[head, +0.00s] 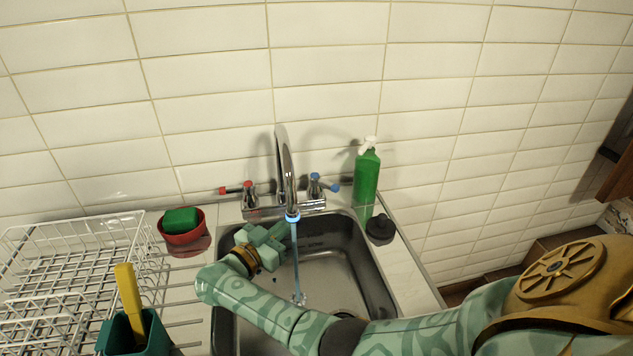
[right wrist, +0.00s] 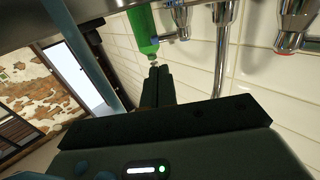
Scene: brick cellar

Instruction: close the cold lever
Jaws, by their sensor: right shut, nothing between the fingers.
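The tap (head: 285,170) stands at the back of the sink, and a stream of water (head: 296,258) runs from its spout. The cold lever (head: 318,186) has blue ends and points to the right; the hot lever (head: 243,190) has red ends and points to the left. My right gripper (head: 274,234) is over the sink, left of the water and below the tap, apart from the cold lever. It is shut and empty. In the right wrist view, the shut fingers (right wrist: 157,74) show below the cold lever (right wrist: 182,18). My left gripper is not in view.
A green bottle (head: 367,180) stands right of the cold lever, with a dark stopper (head: 380,229) in front. A red bowl (head: 188,236) with a green sponge (head: 180,220) and a white dish rack (head: 65,270) are on the left. The metal sink (head: 375,270) has free room at its right.

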